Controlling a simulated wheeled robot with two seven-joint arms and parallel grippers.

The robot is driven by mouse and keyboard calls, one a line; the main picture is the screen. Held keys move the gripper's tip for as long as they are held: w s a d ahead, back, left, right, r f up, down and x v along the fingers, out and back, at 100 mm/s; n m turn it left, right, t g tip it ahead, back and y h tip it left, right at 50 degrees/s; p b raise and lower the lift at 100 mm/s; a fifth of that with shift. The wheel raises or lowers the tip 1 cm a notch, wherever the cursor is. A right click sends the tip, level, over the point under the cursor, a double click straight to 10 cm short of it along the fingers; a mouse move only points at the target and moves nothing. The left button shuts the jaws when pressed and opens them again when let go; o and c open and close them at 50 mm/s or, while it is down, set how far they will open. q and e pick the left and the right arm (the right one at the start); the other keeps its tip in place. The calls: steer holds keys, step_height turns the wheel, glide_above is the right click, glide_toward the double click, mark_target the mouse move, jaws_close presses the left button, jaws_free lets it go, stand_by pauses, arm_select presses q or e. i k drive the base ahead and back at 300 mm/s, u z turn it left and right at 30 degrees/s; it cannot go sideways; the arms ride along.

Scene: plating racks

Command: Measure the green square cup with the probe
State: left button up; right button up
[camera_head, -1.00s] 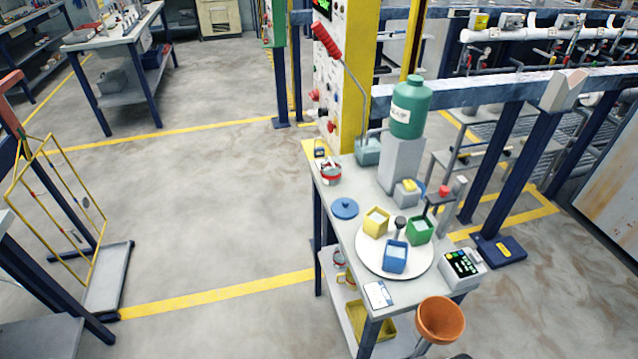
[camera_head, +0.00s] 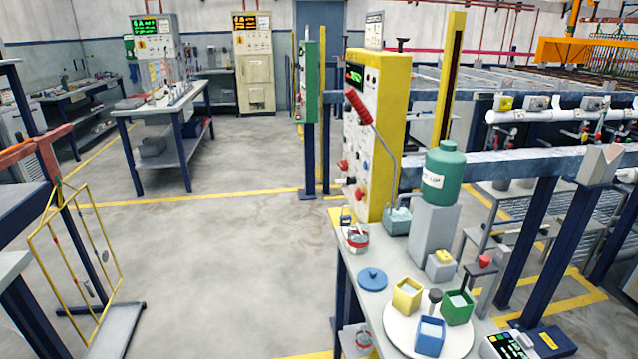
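The green square cup (camera_head: 457,308) stands on a round white plate (camera_head: 399,333) on the bench at the lower right. A yellow square cup (camera_head: 407,295) and a blue square cup (camera_head: 430,337) stand on the same plate. A small dark-topped item (camera_head: 435,297) stands between the cups; I cannot tell whether it is the probe. A meter with a lit display (camera_head: 508,345) sits at the bottom edge, partly cut off. Neither of my grippers shows in this view.
A green bottle (camera_head: 443,172) stands on a grey block (camera_head: 434,230) behind the plate. A blue lid (camera_head: 372,280) lies left of the plate. A yellow control panel (camera_head: 388,130) rises behind the bench. The floor left of the bench is clear.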

mark_target(484, 267)
steer(key=z, duration=0.4)
steer(key=k, duration=0.45)
steer(key=z, duration=0.85)
steer(key=i, duration=0.8)
steer(key=u, duration=0.7)
